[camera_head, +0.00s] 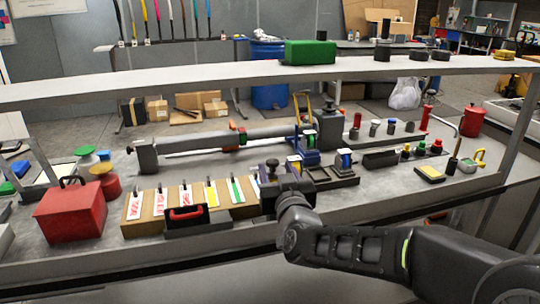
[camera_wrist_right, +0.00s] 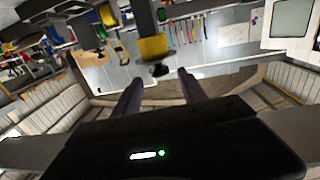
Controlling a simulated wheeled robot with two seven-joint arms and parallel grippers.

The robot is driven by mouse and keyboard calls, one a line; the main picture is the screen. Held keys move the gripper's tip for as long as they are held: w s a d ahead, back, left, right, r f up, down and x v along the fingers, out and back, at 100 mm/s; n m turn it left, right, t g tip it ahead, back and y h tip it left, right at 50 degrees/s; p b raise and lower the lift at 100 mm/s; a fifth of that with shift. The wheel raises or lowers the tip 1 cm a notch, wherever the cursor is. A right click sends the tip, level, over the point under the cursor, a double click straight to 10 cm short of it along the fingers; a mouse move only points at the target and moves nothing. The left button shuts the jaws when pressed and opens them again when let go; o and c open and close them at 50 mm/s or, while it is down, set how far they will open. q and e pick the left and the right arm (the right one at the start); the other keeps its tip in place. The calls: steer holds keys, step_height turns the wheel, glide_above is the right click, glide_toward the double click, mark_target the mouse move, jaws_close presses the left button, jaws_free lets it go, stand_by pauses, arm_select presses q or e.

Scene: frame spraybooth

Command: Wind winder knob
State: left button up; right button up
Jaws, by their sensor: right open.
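My right gripper (camera_head: 285,186) reaches over the front of the bench beside a dark rail fixture (camera_head: 335,180) with blue parts. Its two fingers are apart in the right wrist view (camera_wrist_right: 159,82). A small dark knob (camera_wrist_right: 158,69) shows just beyond and between the fingertips there; I cannot tell whether it touches them. In the head view a dark round knob (camera_head: 272,166) stands at the gripper's upper left. Another dark knob (camera_head: 328,105) tops the grey block at the end of the long tube. Which is the winder knob is unclear. My left gripper is out of view.
A shelf bar (camera_head: 200,79) crosses above the bench. A red box (camera_head: 70,212), a cardboard box with coloured strips (camera_head: 148,207) and a black case with a red handle (camera_head: 197,220) stand left of the gripper. Small pots and a yellow pad (camera_head: 430,173) lie right.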

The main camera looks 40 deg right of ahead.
steer(key=p+x, duration=0.1)
steer(key=x, duration=0.6)
steer(key=shift+w+d, duration=0.2)
steer(key=shift+w, duration=0.15)
steer(key=shift+c, duration=0.4)
jaws_close()
